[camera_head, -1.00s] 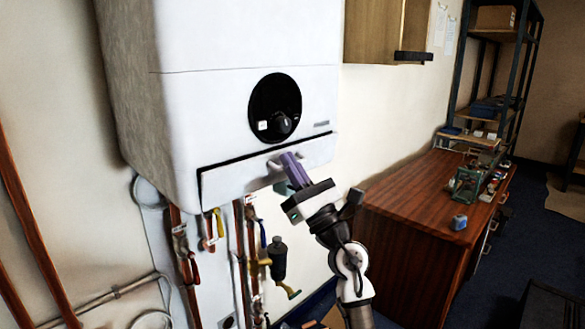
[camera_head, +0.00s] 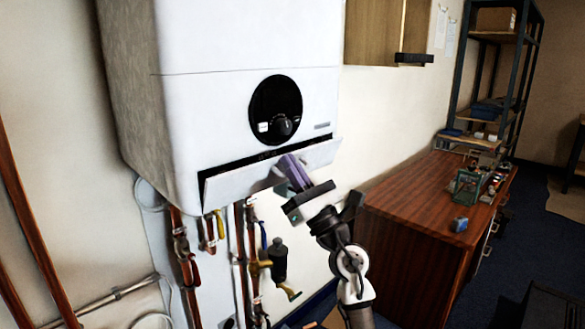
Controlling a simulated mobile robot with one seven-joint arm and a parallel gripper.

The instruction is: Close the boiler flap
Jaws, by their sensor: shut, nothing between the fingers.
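The white boiler (camera_head: 230,40) hangs on the wall at the upper left, with a round black control dial (camera_head: 275,110) on its front. Its white flap (camera_head: 238,183) is at the bottom of the front. The flap leans outward at its top edge, and a dark gap shows between it and the boiler body. My gripper (camera_head: 287,166), with purple fingers, is shut and empty. Its fingertips are at the flap's front face, right of its middle, and hide part of it. I cannot tell whether they touch it.
Copper pipes and valves (camera_head: 185,262) hang below the boiler, with a dark cylinder (camera_head: 278,262) among them. A wooden cabinet (camera_head: 375,30) is on the wall to the right. A brown workbench (camera_head: 400,205) stands beside my arm.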

